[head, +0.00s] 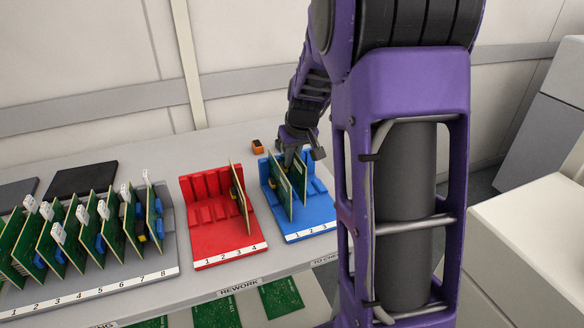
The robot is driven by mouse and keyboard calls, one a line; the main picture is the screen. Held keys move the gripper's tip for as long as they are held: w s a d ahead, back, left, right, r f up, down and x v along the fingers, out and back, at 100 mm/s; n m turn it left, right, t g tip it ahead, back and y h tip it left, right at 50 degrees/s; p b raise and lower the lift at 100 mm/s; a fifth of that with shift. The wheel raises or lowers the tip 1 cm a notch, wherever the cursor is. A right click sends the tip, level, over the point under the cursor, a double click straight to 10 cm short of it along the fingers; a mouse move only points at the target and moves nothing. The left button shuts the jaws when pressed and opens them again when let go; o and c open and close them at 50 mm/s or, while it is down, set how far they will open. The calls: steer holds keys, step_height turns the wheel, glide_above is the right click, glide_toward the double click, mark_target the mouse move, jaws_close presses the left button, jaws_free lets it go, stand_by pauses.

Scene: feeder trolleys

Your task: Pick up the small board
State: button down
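My gripper (291,158) is over the back of the blue rack (312,228), at the upper edges of the green boards there. At least two boards stand upright side by side in this rack, one nearer the left (279,188) and one to its right (299,178). Which of them is the small board is not clear. The fingertips are small and partly hidden among the boards, so I cannot tell whether they are open or touching a board. My forearm hides the rack's right end.
A red rack (225,247) with one upright board (239,196) stands left of the blue one. A grey rack (150,278) full of tagged boards is further left. A small orange-black block (257,146) lies behind. Flat boards (281,297) lie below the shelf edge.

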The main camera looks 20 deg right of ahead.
step_height(320, 180, up, 14)
steer(key=p, duration=0.2)
stand_by(0.9)
